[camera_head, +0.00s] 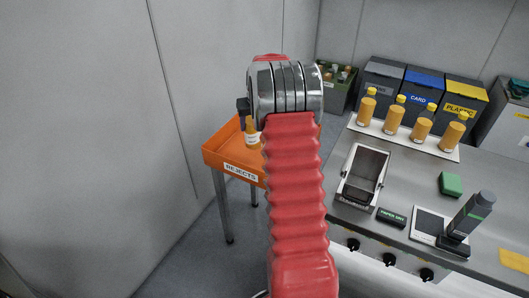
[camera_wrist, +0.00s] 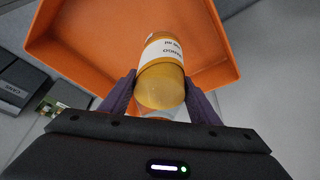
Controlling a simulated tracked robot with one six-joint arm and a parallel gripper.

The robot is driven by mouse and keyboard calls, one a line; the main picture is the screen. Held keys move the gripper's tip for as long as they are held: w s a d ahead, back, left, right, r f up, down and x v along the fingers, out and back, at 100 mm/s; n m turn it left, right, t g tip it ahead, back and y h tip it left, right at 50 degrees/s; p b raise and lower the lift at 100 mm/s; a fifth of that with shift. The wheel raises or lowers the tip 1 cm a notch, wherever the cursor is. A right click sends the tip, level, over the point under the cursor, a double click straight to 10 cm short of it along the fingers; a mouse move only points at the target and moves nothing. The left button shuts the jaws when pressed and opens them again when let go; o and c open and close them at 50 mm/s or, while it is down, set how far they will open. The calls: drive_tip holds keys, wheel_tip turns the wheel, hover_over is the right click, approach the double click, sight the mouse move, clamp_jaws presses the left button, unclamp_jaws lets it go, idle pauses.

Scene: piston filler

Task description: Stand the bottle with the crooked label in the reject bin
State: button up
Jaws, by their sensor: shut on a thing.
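An orange bottle with a white label (camera_wrist: 162,78) is between the two dark fingers of my gripper (camera_wrist: 161,86) in the wrist view. My gripper is shut on it. In the head view the bottle (camera_head: 252,134) shows upright over the inside of the orange reject bin (camera_head: 216,157), beside my red arm. I cannot tell whether the bottle's base touches the bin floor. The label's tilt is hard to judge. My arm hides the bin's right part in the head view.
Several orange bottles (camera_head: 394,118) stand on a white strip on the steel counter at right. A steel holder (camera_head: 363,176) and a black device (camera_head: 466,220) are on the counter.

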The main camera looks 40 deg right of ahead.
sight(254, 143)
drive_tip(key=shift+f, duration=3.05)
drive_tip(key=shift+f, duration=0.1)
drive_tip(key=shift+f, duration=1.8)
drive_tip(key=shift+f, duration=0.1)
drive_tip(key=o, duration=1.7)
